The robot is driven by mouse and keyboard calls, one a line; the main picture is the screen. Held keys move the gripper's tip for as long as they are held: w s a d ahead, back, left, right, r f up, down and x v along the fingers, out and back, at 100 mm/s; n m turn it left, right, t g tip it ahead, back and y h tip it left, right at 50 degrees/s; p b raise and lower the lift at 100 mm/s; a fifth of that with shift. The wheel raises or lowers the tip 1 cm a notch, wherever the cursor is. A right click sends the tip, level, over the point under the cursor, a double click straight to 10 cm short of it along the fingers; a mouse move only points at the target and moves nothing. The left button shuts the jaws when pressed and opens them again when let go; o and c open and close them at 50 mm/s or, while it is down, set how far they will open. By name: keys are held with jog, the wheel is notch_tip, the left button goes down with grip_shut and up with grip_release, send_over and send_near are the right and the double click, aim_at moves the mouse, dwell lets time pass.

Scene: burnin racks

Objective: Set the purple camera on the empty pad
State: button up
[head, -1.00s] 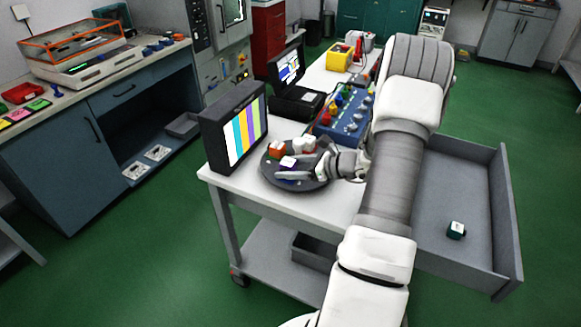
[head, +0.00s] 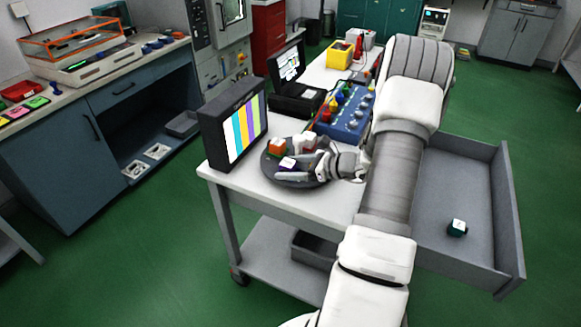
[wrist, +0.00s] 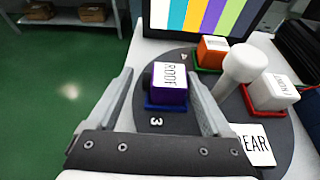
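The purple camera (wrist: 168,85), with a white top marked ROOF, sits on a blue-edged pad (wrist: 153,107) by the number 3 on the dark round turntable (wrist: 217,88). It also shows in the head view (head: 287,165). My gripper (wrist: 160,78) is open, with its fingers on either side of the purple camera; a gap shows at the left finger. In the head view my gripper (head: 306,167) is low over the turntable. An orange camera (wrist: 212,53) sits on a green pad and a white camera (wrist: 271,92) on a red pad.
A white knob (wrist: 243,63) stands up mid-turntable, close to my right finger. A white REAR label (wrist: 254,144) lies near it. The colour-bar screen (head: 234,130) stands behind. A dark green, white-topped block (head: 457,228) lies in the grey tray (head: 408,254) at right.

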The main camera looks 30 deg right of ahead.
jog(key=shift+o, duration=0.8)
jog(key=v, duration=1.7)
jog(key=shift+s+p, duration=0.25)
jog(key=shift+p, duration=0.2)
